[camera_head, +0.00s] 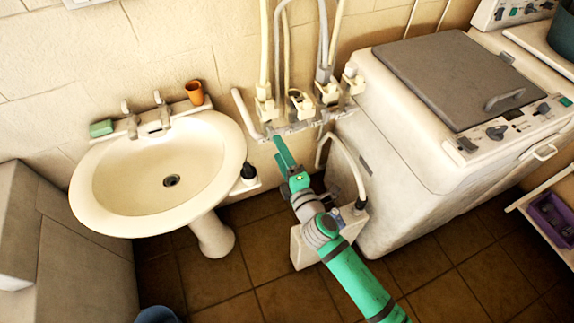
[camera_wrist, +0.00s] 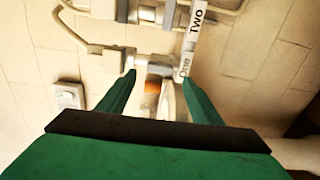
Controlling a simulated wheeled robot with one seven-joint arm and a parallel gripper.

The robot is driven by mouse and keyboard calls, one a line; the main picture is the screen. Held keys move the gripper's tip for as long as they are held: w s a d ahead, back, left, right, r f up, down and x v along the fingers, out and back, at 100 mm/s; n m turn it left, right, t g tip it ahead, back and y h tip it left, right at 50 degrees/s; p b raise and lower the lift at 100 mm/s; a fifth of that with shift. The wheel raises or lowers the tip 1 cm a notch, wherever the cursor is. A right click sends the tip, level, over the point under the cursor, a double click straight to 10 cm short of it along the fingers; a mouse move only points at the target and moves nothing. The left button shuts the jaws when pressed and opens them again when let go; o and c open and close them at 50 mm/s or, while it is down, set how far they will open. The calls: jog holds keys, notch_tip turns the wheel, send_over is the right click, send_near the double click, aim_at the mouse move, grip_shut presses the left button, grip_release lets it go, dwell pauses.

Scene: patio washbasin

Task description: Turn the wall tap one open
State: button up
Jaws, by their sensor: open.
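Several pale wall valves hang in a row on hoses in the head view, among them a left one (camera_head: 265,102) and a right one (camera_head: 328,92). I cannot read which is tap one there. In the wrist view a label strip (camera_wrist: 192,35) reads "One" and "Two". A grey and white tap fitting (camera_wrist: 155,68) lies beside "One", just ahead of and between my fingertips. My gripper (camera_head: 283,150) is just below the valve row. Its two green fingers stand apart in the wrist view (camera_wrist: 158,76), with nothing held. The tap's handle is not clear.
A white basin (camera_head: 165,175) stands left of my gripper, with an orange cup (camera_head: 195,92) and green soap (camera_head: 101,128) on its rear edge. A white washing machine (camera_head: 400,150) stands close on the right. A drain hose (camera_head: 345,155) hangs near my gripper.

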jog(key=v, duration=0.5)
dwell(0.6)
